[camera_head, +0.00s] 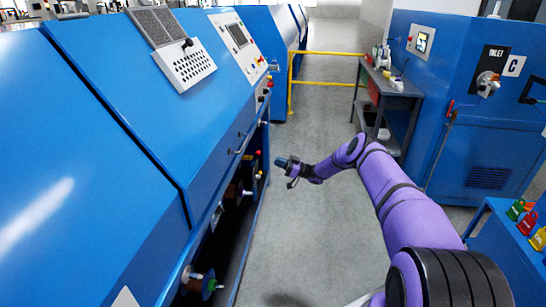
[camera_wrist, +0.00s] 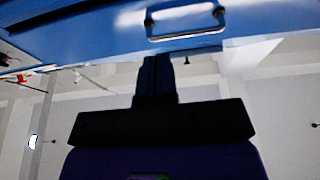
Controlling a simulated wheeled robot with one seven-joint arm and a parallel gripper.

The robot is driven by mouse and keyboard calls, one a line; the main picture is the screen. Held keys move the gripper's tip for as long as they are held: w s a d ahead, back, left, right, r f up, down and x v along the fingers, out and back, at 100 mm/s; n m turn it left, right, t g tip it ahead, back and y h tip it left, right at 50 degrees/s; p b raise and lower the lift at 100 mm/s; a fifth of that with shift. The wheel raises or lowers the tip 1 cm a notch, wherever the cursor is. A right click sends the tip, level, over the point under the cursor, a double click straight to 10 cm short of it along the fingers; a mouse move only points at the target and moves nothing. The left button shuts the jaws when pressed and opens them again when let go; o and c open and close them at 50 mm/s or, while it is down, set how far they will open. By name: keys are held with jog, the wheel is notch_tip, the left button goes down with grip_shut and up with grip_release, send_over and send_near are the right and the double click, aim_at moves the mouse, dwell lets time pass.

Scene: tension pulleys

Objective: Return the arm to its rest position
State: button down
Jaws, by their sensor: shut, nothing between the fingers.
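My purple arm reaches forward down the aisle in the head view, bent at the elbow, with its end turned toward the blue machine on the left. My gripper (camera_head: 281,162) is at the end of the arm, a little to the right of the machine's open lower front. It looks small and dark there, with nothing seen in it. In the wrist view my gripper (camera_wrist: 158,62) shows as a dark shape with its fingers together, below a metal handle (camera_wrist: 186,35) on a blue surface. It cannot be told whether the fingers touch that surface.
The long blue machine (camera_head: 120,120) fills the left, with knobs along its lower front. A grey workbench (camera_head: 398,88) and a blue cabinet (camera_head: 450,60) stand at the right. A yellow railing (camera_head: 322,83) crosses the back. The grey floor (camera_head: 312,210) between is clear.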

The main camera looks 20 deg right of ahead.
jog(key=s+a+r+n+g+h, duration=0.1)
jog(key=a+r+g, duration=0.35)
jog(key=r, duration=0.45)
jog(key=s+a+r+g, duration=0.1)
jog(key=a+r+g, duration=0.4)
jog(key=r, duration=0.5)
jog(key=s+a+r+m+g+h, duration=0.1)
jog(key=s+a+r+h, duration=0.25)
jog(key=s+r, duration=0.4)
jog(key=s+a+r+m+g+h, duration=0.1)
jog(key=s+a+r+g+h, duration=0.3)
jog(key=r, duration=0.6)
jog(key=s+a+r+m+t+h, duration=0.15)
jog(key=s+r, duration=0.25)
jog(key=s, duration=0.4)
jog(key=s+r+m+t+h, duration=0.1)
jog(key=s+r+h, duration=0.1)
jog(key=s+r, duration=0.35)
jog(key=s+a+r+m+t+h, duration=0.1)
jog(key=s+r+m+h, duration=0.1)
jog(key=s, duration=0.7)
jog(key=s+d+m+t+h, duration=0.2)
jog(key=s, duration=0.9)
jog(key=s+d+f+m+t+h, duration=0.1)
jog(key=s+d+m+t, duration=0.1)
jog(key=s, duration=0.9)
jog(key=shift+s+d+m+h, duration=0.3)
jog(key=shift+d+m+h, duration=0.1)
jog(key=shift+d+m, duration=0.35)
jog(key=shift+a, duration=0.1)
